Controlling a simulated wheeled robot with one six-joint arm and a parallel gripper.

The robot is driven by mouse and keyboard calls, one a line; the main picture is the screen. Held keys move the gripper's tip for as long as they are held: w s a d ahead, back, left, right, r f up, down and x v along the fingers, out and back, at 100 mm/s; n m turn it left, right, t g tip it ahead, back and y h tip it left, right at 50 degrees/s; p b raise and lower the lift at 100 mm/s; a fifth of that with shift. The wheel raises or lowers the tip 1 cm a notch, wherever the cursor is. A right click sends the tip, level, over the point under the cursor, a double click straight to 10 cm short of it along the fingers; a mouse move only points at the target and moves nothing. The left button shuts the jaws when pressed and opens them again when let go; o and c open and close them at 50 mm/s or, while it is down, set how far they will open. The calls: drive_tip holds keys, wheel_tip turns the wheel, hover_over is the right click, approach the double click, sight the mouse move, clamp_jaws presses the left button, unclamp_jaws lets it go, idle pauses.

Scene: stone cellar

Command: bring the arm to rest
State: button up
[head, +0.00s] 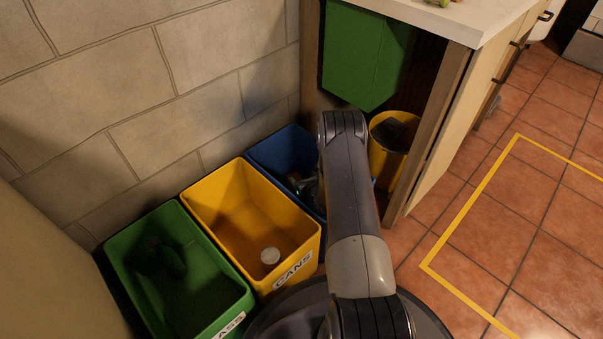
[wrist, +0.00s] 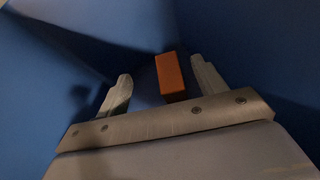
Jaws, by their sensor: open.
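My arm reaches out over the blue bin (head: 268,152) in the head view, and its wrist bends down there. My gripper (head: 308,188) is partly hidden behind the arm, at the blue bin. In the wrist view my gripper (wrist: 161,70) points into the bin, with blue walls (wrist: 60,75) around it. Its two fingers are apart. An orange-red block (wrist: 171,77) shows beyond and between the fingers, inside the bin. The fingers do not appear to grip it.
A counter (head: 440,22) with a green panel (head: 360,55) and a yellow bucket (head: 385,165) stands behind. Tiled floor (head: 480,215) is clear at right.

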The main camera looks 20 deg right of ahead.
drive_tip(key=shift+s+r, duration=0.1)
drive_tip(key=shift+s, duration=0.2)
drive_tip(key=b+x, duration=0.3)
drive_tip(key=x, duration=0.4)
drive_tip(key=shift+w+f+b, duration=0.2)
drive_tip(key=shift+f+b, duration=0.1)
drive_tip(key=shift+b, duration=0.05)
drive_tip(key=shift+w+f, duration=0.1)
drive_tip(key=shift+f, duration=0.35)
drive_tip(key=shift+r, duration=0.55)
drive_tip(key=shift+f, duration=0.1)
